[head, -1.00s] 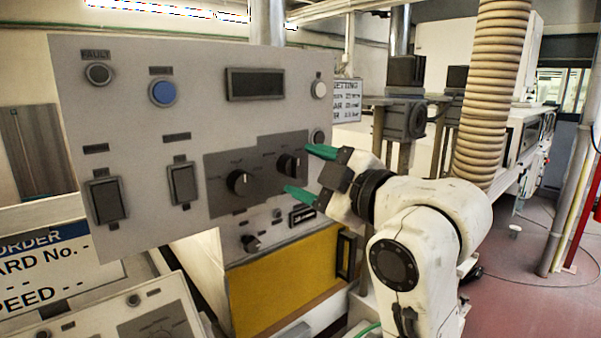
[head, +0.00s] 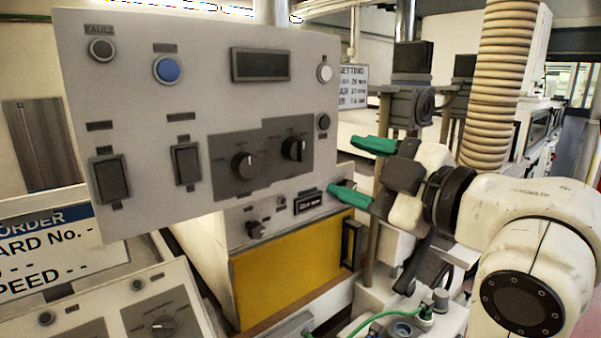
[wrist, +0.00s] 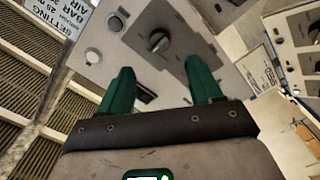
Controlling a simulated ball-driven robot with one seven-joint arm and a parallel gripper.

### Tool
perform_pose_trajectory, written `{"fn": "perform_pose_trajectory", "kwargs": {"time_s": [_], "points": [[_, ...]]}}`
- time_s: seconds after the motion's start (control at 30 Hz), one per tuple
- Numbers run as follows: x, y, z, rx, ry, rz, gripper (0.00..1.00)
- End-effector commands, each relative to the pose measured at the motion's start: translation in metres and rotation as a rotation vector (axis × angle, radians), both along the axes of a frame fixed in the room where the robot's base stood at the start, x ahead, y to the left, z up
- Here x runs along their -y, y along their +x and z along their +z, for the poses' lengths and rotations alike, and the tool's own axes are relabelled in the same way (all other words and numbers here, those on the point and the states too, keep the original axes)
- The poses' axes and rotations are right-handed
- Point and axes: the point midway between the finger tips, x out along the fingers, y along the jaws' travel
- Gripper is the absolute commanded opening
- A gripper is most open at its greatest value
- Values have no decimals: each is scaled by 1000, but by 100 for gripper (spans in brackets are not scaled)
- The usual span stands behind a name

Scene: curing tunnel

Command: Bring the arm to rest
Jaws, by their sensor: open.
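My gripper (head: 362,169) has two green fingers, held apart with nothing between them. In the head view it is to the right of the grey control panel (head: 200,55), clear of the panel's right edge. My white arm reaches in from the right side. In the wrist view my gripper (wrist: 163,92) also shows open, its fingers pointing toward the panel (wrist: 140,65), where a black knob (wrist: 159,40) is visible beyond them. In the head view the panel carries two black knobs, the left one (head: 245,166) and the right one (head: 295,148).
The panel also has a blue button (head: 167,69), a dark display (head: 261,65) and two rocker switches. A yellow panel (head: 290,265) is below. A ribbed hose (head: 500,75) hangs close behind my arm. A setting sign (head: 353,86) and dark machine posts stand behind the gripper.

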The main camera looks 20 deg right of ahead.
Motion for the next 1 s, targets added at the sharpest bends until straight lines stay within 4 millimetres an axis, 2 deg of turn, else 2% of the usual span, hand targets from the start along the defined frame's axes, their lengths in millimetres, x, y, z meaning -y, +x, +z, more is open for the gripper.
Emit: {"fn": "perform_pose_trajectory", "kwargs": {"time_s": [0.17, 0.27, 0.37, 0.43, 0.57, 0.7, 0.77, 0.9, 1.0], "points": [[1, 2, -9, -24, 15, -5, 64], [4, 7, -41, -107, 73, -26, 64], [9, 10, -97, -253, 169, -68, 64], [13, 8, -146, -380, 246, -113, 64], [16, -10, -235, -608, 371, -212, 64], [19, -47, -325, -840, 474, -342, 64], [20, -68, -361, -935, 507, -404, 64], [24, -129, -436, -1145, 562, -571, 64], [29, -178, -480, -1274, 581, -700, 64]]}}
